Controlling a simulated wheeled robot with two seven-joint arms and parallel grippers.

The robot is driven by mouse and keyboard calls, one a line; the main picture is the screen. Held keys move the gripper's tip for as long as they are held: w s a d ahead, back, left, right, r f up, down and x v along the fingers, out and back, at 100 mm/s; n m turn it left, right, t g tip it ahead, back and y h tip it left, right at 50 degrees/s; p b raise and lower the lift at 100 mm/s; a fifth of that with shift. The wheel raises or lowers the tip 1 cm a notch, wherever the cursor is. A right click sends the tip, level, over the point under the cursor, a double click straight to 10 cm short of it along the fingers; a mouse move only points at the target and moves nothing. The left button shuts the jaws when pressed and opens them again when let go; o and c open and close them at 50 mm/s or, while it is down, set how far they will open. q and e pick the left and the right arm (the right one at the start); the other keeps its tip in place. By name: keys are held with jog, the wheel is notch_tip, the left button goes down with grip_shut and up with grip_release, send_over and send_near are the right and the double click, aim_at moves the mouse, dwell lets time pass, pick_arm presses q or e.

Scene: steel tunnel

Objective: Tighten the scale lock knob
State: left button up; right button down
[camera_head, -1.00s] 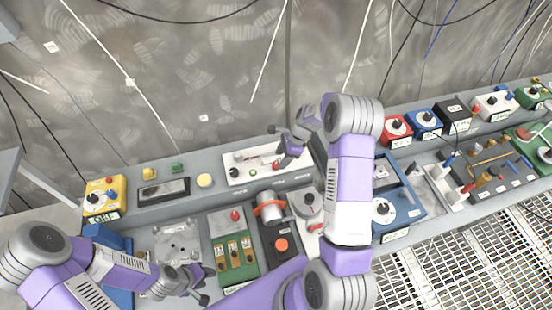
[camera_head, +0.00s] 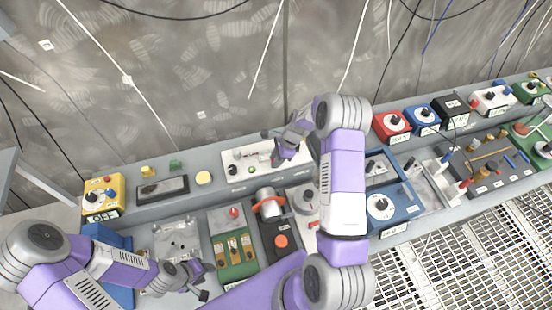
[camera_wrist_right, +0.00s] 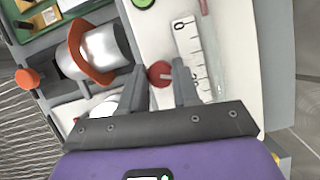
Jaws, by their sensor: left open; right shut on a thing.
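The scale lock knob is a small round red knob (camera_wrist_right: 160,74) in the right wrist view, beside a white scale (camera_wrist_right: 196,62) with black ticks and a 0. My right gripper (camera_wrist_right: 164,80) has a finger on either side of the knob and is shut on it. In the head view the right gripper (camera_head: 276,150) is at the right part of a white panel (camera_head: 238,166), and the wrist hides the knob there. My left gripper (camera_head: 206,283) is open and empty over the front left of the bench, away from the panel.
A silver cylinder with an orange band (camera_wrist_right: 100,48) stands close beside the right gripper. A yellow box (camera_head: 102,194) is at the left. Red (camera_head: 391,125) and blue (camera_head: 422,119) dial boxes are at the right. A wall rises behind the bench.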

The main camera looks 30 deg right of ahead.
jog(key=shift+m, duration=0.3)
jog(key=m+t+h, duration=0.1)
jog(key=m, duration=0.2)
jog(key=shift+s+m, duration=0.1)
jog(key=shift+m, duration=0.3)
jog(key=m, duration=0.2)
jog(key=m+t+h, duration=0.1)
jog(key=m, duration=0.2)
jog(key=shift+a+t+h+b, duration=0.2)
jog(key=shift+t+h+b, duration=0.1)
jog(key=m+h+b, duration=0.1)
jog(key=m, duration=0.3)
jog(key=shift+m+h, duration=0.4)
pick_arm(q)
jog(key=shift+f+b, duration=0.4)
jog(key=shift+f, duration=0.8)
pick_arm(e)
jog(key=shift+a+m+h, duration=0.15)
jog(key=shift+m+h, duration=0.65)
jog(key=shift+m, duration=1.2)
jog(key=c, duration=0.8)
grip_release()
